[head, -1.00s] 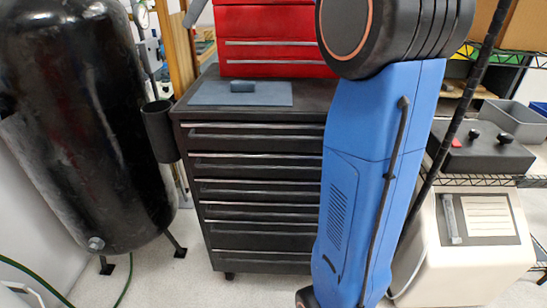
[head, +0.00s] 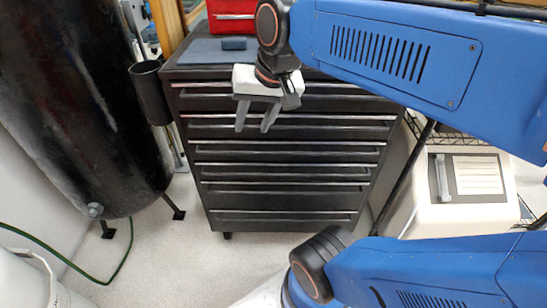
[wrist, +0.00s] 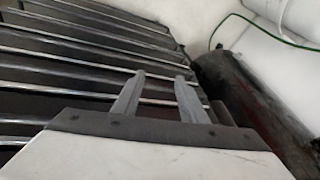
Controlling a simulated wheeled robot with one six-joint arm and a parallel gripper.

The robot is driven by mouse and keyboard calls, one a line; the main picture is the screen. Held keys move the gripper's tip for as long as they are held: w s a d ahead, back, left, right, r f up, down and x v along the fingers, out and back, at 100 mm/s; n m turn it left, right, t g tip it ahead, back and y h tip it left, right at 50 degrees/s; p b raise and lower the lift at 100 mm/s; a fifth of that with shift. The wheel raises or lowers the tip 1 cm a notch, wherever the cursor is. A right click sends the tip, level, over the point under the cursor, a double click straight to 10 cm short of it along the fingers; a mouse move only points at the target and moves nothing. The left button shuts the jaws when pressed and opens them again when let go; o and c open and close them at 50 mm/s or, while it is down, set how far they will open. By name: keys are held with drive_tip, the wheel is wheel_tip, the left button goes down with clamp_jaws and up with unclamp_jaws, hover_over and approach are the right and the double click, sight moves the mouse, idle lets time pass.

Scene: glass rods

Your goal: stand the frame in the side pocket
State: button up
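My gripper (head: 252,130) hangs in front of the upper drawers of the black tool chest (head: 285,205), fingers pointing down. Its two grey fingers are apart with nothing between them; they also show apart in the wrist view (wrist: 160,75). A black, open-topped cup (head: 151,92) is fixed at the chest's left side, left of my gripper; it looks like the side pocket. I cannot make out a frame in either view. A small dark blue block (head: 234,43) lies on the blue-grey mat (head: 197,50) on the chest top, above and behind my gripper.
A large black tank (head: 75,110) stands close left of the cup. A red toolbox (head: 231,16) sits at the back of the chest top. A white machine (head: 455,190) stands at the right. A green hose (head: 105,275) lies on the floor, which is clear before the chest.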

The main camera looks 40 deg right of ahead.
drive_tip(key=s+d+f+n, duration=0.1)
drive_tip(key=s+f+n, duration=0.3)
drive_tip(key=s+f, duration=0.2)
wheel_tip(320, 180, down, 2)
drive_tip(key=shift+f+n+h, duration=0.2)
drive_tip(key=shift+n+h, duration=0.2)
